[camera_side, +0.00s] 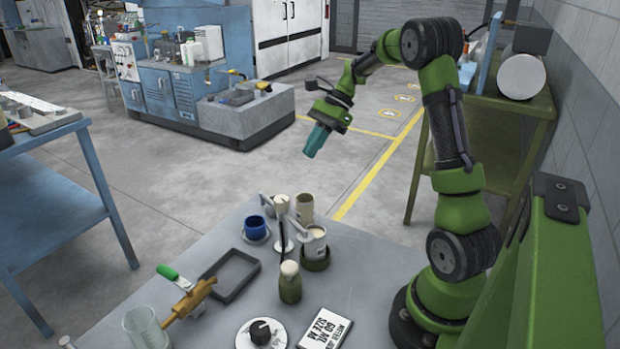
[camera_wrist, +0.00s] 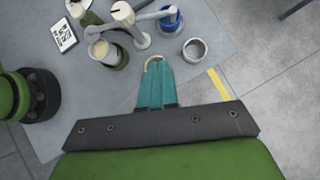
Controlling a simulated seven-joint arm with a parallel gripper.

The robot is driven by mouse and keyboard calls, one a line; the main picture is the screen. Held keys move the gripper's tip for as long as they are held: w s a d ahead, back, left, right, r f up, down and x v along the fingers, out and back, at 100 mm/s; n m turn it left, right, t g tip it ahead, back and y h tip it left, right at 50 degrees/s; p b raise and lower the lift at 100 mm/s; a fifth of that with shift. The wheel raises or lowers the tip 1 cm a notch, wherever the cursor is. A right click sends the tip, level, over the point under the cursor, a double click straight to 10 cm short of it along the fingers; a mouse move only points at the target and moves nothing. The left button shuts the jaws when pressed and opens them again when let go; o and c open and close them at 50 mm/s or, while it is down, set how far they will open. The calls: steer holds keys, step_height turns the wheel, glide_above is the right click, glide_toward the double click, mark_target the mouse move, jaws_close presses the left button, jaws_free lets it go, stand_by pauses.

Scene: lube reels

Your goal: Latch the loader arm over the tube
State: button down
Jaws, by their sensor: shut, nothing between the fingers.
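A white post with an arm (camera_side: 289,219) stands mid-table in the side view; it also shows in the wrist view (camera_wrist: 122,14), where a bar reaches right towards a blue cup (camera_wrist: 168,18). A pale-topped tube (camera_side: 315,241) sits upright in a dark green holder (camera_side: 316,264) beside the post; the tube also shows in the wrist view (camera_wrist: 102,50). I cannot tell whether the arm lies over the tube. My gripper (camera_side: 307,156), with teal fingers, is shut and empty, above and behind these things. It also shows in the wrist view (camera_wrist: 154,63), apart from them.
A beige cup (camera_side: 304,206) stands behind the tube. The blue cup (camera_side: 255,226) is left of the post. A green bottle (camera_side: 290,287), dark tray (camera_side: 230,275), brass valve (camera_side: 186,297), glass beaker (camera_side: 145,328), dial (camera_side: 262,334) and label card (camera_side: 326,329) occupy the front.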

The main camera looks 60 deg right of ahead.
steer(key=a+r+x, duration=0.1)
steer(key=x, duration=1.1)
steer(key=shift+w+a+r, duration=0.15)
steer(key=shift+w+a, duration=0.2)
steer(key=shift+a, duration=0.2)
steer(key=w+a+n+g, duration=0.1)
steer(key=a+n+g, duration=0.1)
steer(key=n, duration=0.1)
steer(key=shift+w, duration=0.35)
